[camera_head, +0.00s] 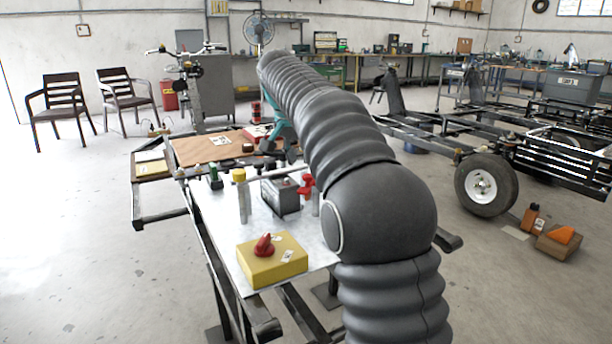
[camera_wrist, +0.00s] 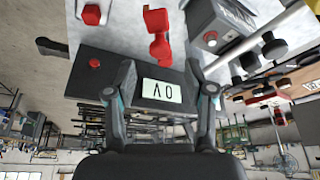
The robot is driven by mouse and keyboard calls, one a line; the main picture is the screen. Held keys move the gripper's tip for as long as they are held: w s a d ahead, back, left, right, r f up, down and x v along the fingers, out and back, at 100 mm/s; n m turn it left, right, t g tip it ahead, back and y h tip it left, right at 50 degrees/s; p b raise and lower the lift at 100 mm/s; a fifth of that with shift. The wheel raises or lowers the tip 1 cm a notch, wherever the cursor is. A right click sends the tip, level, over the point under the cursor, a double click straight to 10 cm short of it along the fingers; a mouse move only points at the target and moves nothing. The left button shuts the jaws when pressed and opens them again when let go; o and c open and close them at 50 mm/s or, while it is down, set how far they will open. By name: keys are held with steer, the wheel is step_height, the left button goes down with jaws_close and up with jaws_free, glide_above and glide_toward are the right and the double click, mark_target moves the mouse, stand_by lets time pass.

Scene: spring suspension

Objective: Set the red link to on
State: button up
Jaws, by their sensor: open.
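The red link (camera_wrist: 159,36) shows in the wrist view as a red, jointed piece standing just beyond my fingertips, beside a grey box. In the head view a red piece (camera_head: 306,187), which looks like the same link, stands by the grey box (camera_head: 281,196), partly behind my arm. Whether it is on or off is unclear. My gripper (camera_wrist: 160,66) is open, with its two fingers spread and nothing between them. Behind the fingers in the wrist view is a dark box with a display (camera_wrist: 162,90) that appears to read 0V upside down.
A yellow box (camera_head: 284,265) with a red knob (camera_head: 264,244) sits at the near end of the white bench top. A yellow-capped post (camera_head: 241,197) stands left of the grey box. A brown board (camera_head: 205,148) lies farther back. A red button (camera_wrist: 94,14) shows at the wrist view's top.

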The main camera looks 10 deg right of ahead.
mark_target(307, 175)
steer(key=shift+x, duration=2.25)
jaws_close()
